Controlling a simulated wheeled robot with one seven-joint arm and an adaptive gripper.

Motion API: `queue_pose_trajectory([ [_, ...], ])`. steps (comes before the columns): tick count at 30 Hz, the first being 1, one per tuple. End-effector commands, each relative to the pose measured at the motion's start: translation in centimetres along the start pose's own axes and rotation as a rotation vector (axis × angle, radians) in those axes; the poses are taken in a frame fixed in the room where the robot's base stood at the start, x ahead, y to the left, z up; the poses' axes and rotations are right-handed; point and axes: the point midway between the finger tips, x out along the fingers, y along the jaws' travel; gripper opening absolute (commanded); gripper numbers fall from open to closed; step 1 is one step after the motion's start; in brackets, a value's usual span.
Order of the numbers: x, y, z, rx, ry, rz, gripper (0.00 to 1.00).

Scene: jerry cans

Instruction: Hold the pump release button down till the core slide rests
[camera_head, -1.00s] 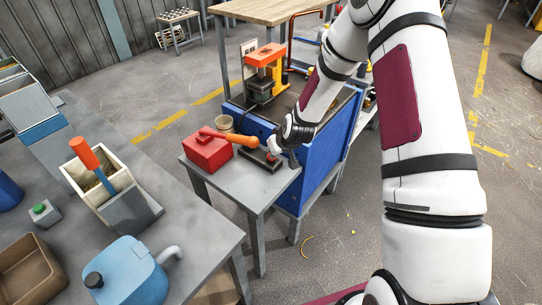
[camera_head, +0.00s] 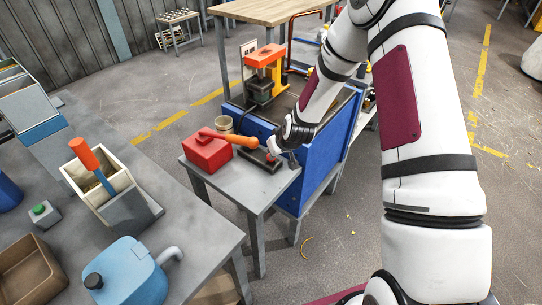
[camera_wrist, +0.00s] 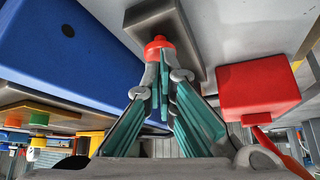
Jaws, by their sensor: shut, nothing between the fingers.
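The red button (camera_wrist: 158,46) sits on a dark base plate (camera_wrist: 185,22) in the wrist view. My gripper (camera_wrist: 158,62) is shut and empty, with its fingertips right at the button and seemingly touching it. How far the button is pressed cannot be told. In the head view my gripper (camera_head: 276,146) is over the dark base (camera_head: 260,163) on the small grey table, and the button is small there. The press (camera_head: 266,62), with an orange top and yellow frame, stands behind on the blue cabinet; I cannot tell whether any slide in it is moving.
The blue cabinet (camera_head: 325,160) is close on the right. A grey workbench (camera_head: 195,250) fills the left foreground.

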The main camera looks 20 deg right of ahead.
Motion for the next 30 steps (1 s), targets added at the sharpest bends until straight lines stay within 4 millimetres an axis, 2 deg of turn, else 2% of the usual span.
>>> queue_pose_trajectory([
  [23,1.2,0.0,0.8,0.000,-0.002,0.000,0.00],
  [30,1.1,0.0,0.8,0.000,-0.002,0.000,0.00],
])
